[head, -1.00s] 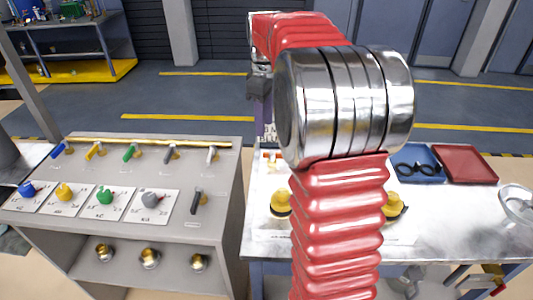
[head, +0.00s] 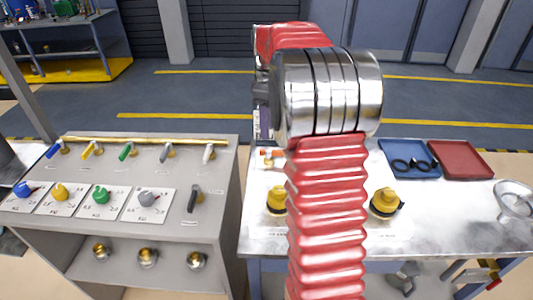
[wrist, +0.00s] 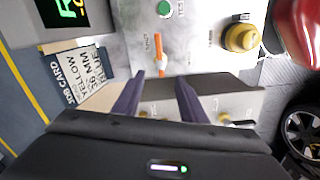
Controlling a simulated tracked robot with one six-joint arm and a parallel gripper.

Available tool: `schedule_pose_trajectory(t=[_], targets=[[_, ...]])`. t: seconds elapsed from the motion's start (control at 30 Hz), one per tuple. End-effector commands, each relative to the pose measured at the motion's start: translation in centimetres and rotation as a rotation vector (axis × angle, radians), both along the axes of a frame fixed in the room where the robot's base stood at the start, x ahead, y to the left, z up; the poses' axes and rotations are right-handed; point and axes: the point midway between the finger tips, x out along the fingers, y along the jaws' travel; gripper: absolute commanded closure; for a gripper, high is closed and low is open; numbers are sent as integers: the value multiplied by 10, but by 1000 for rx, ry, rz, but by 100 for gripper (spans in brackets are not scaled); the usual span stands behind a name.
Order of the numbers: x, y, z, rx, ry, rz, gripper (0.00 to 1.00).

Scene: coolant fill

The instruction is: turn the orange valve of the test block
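The orange valve handle (wrist: 158,50) shows in the wrist view just beyond my fingertips, as a narrow bar on a pale metal surface. In the head view a small orange part (head: 267,153) shows at the bench's left back, partly behind my arm. My gripper (wrist: 159,78) is open, with two dark purple fingers apart and nothing visible between them. The fingertips are near the handle's lower end, and I cannot tell the height gap. In the head view my gripper (head: 264,122) is mostly hidden behind my red arm.
A yellow knob (wrist: 240,37), a green button (wrist: 165,8) and a job card (wrist: 82,72) lie around the handle. Blue (head: 409,159) and red (head: 459,160) trays sit on the right bench. A grey panel (head: 140,165) with several coloured valves stands left.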

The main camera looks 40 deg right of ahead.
Motion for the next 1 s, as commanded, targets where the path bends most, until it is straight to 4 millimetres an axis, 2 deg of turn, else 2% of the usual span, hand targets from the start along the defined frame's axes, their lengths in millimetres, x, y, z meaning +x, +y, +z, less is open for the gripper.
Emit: schedule_pose_trajectory(t=[0.6, 0.8, 1.0], targets=[[0, 0, -95, 1, 2, -1, 62], [0, 0, -110, 1, 1, -1, 62], [0, 0, -113, 0, 0, -1, 62]])
